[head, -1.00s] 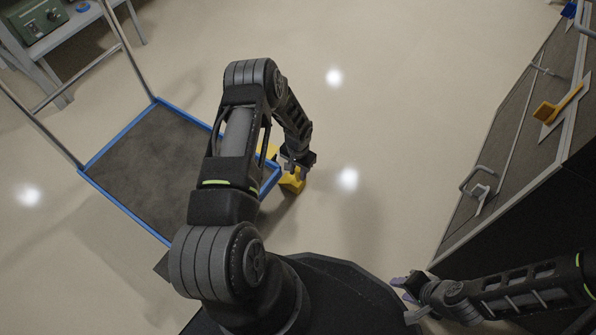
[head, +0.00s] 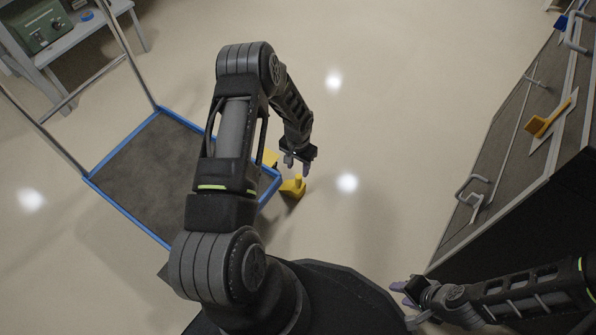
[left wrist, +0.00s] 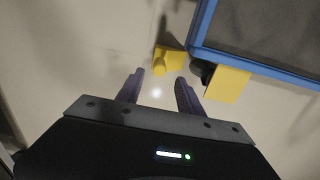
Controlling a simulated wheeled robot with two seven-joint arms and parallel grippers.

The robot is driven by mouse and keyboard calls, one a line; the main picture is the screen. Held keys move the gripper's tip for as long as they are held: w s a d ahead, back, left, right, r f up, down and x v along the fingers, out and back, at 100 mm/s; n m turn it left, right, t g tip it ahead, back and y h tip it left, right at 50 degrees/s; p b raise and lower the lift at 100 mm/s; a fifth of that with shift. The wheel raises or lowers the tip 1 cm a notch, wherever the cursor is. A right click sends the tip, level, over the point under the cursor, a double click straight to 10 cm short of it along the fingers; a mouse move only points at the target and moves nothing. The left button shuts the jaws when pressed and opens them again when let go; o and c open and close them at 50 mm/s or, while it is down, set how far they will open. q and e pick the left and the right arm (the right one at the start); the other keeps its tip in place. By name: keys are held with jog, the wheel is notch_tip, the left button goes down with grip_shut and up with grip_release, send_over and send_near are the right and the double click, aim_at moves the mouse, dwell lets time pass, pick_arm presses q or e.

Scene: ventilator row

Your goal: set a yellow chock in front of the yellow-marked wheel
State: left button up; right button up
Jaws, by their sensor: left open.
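A yellow chock (head: 292,187) with a knob on top sits on the floor beside the right corner of the blue-edged cart (head: 112,207). In the left wrist view the chock (left wrist: 169,61) lies close to a black wheel (left wrist: 201,72), with a small gap between them. A yellow marking plate (left wrist: 228,84) is at the cart edge over that wheel; in the head view part of it (head: 270,157) shows behind my arm. My left gripper (head: 298,168) is open and empty above the chock, apart from it. My right gripper (head: 402,292) is at the lower right, its jaw opening unclear.
A dark cabinet (head: 510,135) with handles and an orange lever (head: 548,118) stands at the right. A grey bench (head: 85,45) with a green box (head: 42,24) is at the upper left. The floor between cart and cabinet is clear.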

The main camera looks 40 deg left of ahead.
pick_arm(q)
notch_tip(320, 180, up, 4)
jog(key=shift+r+p, duration=0.1)
jog(key=shift+p, duration=0.3)
dwell(0.5)
jog(key=s+d+h, duration=0.2)
jog(key=s+d, duration=0.2)
jog(key=d, duration=0.6)
jog(key=s+d+h, duration=0.1)
jog(key=s+d, duration=0.3)
jog(key=d, duration=0.5)
jog(key=s+d+r+n+t, duration=0.1)
jog(key=s+d+r, duration=0.2)
jog(key=s+d, duration=0.5)
jog(key=s, duration=0.3)
jog(key=shift+d+r+n+h, duration=0.25)
jog(key=shift+d+n+h, duration=0.15)
